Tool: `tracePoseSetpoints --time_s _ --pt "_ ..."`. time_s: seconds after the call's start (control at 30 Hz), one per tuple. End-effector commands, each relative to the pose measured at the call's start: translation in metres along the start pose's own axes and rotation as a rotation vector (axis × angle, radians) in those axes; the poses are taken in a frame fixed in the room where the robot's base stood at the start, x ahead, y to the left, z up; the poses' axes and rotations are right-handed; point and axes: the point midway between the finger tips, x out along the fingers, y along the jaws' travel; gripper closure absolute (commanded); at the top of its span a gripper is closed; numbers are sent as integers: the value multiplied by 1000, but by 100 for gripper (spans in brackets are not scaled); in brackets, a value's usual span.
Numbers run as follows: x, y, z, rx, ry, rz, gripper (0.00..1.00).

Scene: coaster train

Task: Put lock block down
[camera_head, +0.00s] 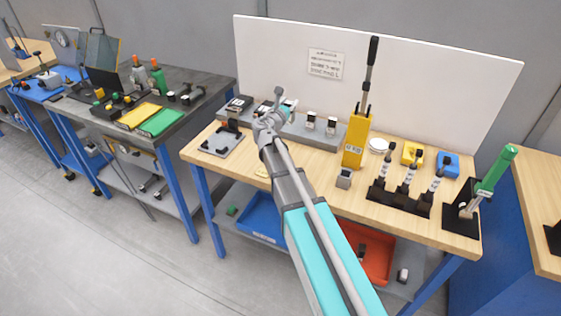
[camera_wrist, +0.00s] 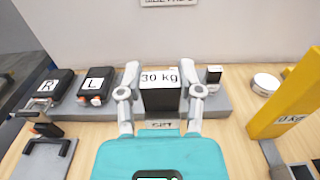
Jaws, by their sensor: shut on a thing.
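My gripper (camera_wrist: 160,82) is shut on a dark block with a white "30 kg" face (camera_wrist: 161,100), the one that fits the lock block. One finger is on each side of it in the wrist view. The block is over or on a grey stepped base (camera_wrist: 222,105) marked "SET"; I cannot tell whether it touches. In the head view my gripper (camera_head: 270,112) is above the left part of the grey base (camera_head: 297,131), and my arm hides the block there.
Dark blocks marked R (camera_wrist: 48,86) and L (camera_wrist: 96,86) stand left of my gripper. A small white-topped block (camera_wrist: 214,74) stands close on the right. A tall yellow lever post (camera_head: 356,140) and a white disc (camera_head: 379,145) are further right. A white board (camera_head: 420,75) rises behind.

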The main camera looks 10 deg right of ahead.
Motion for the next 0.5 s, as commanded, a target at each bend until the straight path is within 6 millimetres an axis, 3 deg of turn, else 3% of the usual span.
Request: tracePoseSetpoints --time_s 0.27,0.5 --pt "-16 -7 -5 0 0 4 100" --pt "-63 -37 -19 0 0 3 100"
